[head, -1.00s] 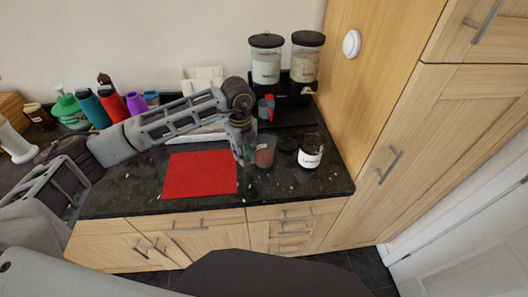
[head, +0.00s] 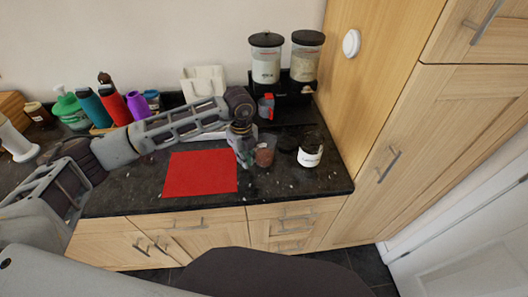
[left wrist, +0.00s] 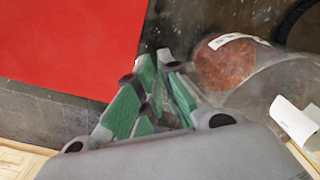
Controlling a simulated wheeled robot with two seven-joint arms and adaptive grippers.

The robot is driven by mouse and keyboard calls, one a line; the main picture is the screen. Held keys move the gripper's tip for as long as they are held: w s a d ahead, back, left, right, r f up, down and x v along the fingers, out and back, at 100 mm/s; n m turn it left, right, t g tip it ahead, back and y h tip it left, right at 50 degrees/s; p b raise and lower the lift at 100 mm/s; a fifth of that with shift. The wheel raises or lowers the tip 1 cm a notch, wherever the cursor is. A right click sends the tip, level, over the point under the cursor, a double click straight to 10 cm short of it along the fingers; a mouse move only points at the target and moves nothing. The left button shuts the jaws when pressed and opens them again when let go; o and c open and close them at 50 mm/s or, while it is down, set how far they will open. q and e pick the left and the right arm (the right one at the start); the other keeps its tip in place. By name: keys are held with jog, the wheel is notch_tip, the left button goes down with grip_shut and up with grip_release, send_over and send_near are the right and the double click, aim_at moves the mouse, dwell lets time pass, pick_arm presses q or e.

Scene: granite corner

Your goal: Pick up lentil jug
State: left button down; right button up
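The lentil jug (head: 265,156) is a clear vessel with reddish-brown lentils. It stands on the dark counter, just right of the red mat's edge. In the left wrist view the jug (left wrist: 224,64) shows at upper right, with its lentils and a white label. My left gripper (head: 246,162) points down close beside the jug, on its left. In the wrist view its green-padded fingers (left wrist: 157,76) lean together with a narrow gap at the tips. Whether they touch or enclose any part of the jug is unclear. My right gripper is not in view.
A red mat (head: 200,174) lies left of the jug. A dispenser (head: 290,88) stands behind. Several bottles (head: 115,107) stand back left. The wooden cabinet (head: 385,120) bounds the right.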

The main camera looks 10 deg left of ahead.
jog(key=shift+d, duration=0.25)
pick_arm(q)
jog(key=shift+r, duration=0.15)
notch_tip(320, 180, up, 9)
jog(key=shift+f+b, duration=0.2)
jog(key=shift+b, duration=0.5)
jog(key=shift+r, duration=0.6)
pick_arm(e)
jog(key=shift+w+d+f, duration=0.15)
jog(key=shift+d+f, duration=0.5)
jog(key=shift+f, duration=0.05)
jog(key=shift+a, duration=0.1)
